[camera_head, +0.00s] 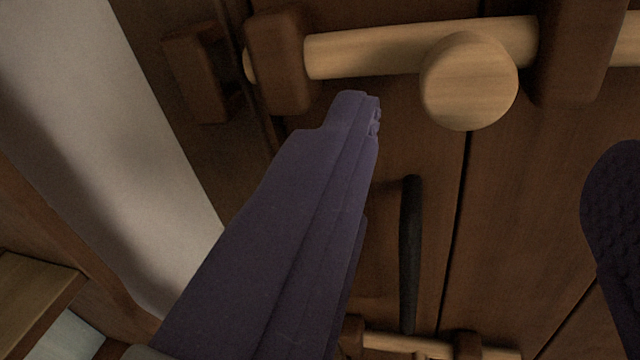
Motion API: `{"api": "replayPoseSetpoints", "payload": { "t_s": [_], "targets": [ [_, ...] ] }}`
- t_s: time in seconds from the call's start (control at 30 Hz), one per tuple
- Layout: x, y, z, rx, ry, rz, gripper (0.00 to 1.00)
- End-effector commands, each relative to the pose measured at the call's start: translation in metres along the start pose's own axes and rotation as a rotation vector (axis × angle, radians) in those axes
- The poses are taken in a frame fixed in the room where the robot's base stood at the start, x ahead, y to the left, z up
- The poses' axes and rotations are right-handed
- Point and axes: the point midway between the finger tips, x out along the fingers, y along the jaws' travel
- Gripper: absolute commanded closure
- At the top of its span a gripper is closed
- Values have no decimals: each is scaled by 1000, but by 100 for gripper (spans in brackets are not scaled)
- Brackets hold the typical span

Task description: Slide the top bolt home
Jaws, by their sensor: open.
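The top bolt (380,50) is a pale wooden rod with a round knob (468,82). It runs through dark brown guides on the door. Its left end pokes just past the left guide (278,62). A brown keeper (198,75) stands left of that end across a dark gap, and the bolt's tip is not in it. My gripper (485,150) is open. One dark purple finger is below and left of the knob, the other at the right edge of the picture. The knob lies above the space between the fingertips, and I see no contact.
A dark upright handle (409,255) is on the plank door (520,220) below the bolt. A second pale bolt (400,343) shows at the bottom. A pale wall (100,110) and a wooden ledge (35,295) are at the left.

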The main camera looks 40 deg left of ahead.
Motion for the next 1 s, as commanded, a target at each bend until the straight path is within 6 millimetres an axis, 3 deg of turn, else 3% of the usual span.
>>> {"api": "replayPoseSetpoints", "payload": {
  "t_s": [0.07,0.17,0.4,0.6,0.87,0.9,1.0],
  "targets": [
    [-6,-2,2,-22,14,8,37],
    [1,-1,4,-27,22,14,37],
    [44,0,4,-26,23,13,37],
    [66,-1,3,-25,22,11,37],
    [69,-1,2,-24,22,10,37],
    [69,-1,2,-24,22,10,40],
    [69,-1,2,-24,22,10,63]
  ]
}}
